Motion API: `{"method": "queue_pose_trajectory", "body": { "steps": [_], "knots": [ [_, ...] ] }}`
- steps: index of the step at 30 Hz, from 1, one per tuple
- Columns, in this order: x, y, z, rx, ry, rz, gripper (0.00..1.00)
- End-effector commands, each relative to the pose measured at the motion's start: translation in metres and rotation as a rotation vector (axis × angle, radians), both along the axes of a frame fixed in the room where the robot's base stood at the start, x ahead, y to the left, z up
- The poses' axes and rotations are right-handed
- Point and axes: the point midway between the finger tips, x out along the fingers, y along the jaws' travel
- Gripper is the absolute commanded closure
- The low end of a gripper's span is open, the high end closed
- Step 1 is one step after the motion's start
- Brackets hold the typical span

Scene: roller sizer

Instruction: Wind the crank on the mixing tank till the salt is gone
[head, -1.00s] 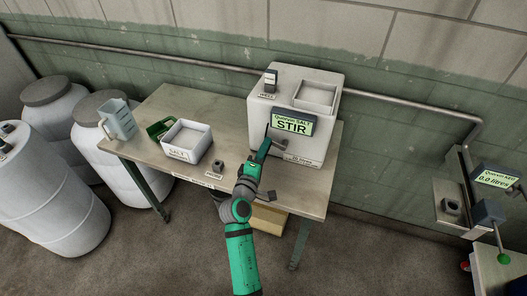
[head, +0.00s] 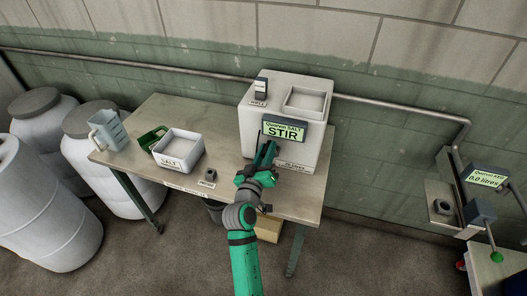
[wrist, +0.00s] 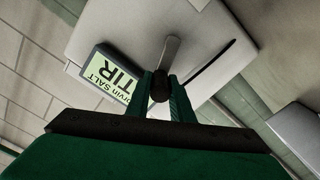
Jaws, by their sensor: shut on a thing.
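The white mixing tank (head: 256,130) stands on the table, with a square opening (head: 306,102) in its top. Its display (head: 284,130) reads "STIR". In the wrist view the crank's grey arm (wrist: 172,52) runs up from a dark knob (wrist: 159,86). My gripper (wrist: 162,92) is shut on that knob at the tank's front. In the head view my gripper (head: 266,155) reaches the tank below the display, and the arm covers most of the crank. The salt inside the tank cannot be seen.
A white box labelled salt (head: 179,160), a green scoop (head: 147,140) and a clear jug (head: 108,130) stand on the table's left. A small dark holder (head: 210,175) is near the front edge. A second panel (head: 488,177) reads "0.0 litres".

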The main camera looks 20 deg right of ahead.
Motion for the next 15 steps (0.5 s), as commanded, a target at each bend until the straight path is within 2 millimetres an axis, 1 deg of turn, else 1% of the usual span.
{"method": "queue_pose_trajectory", "body": {
  "steps": [1,3,9,15],
  "knots": [
    [-0.0036,-0.0054,-0.0027,0.023,-0.009,-0.009,1.0],
    [-0.0048,-0.0071,-0.0026,0.056,-0.029,-0.009,1.0],
    [-0.0073,-0.0111,-0.0028,0.123,-0.072,-0.011,1.0],
    [-0.0083,-0.0128,-0.0034,0.154,-0.091,-0.011,1.0]
  ]
}}
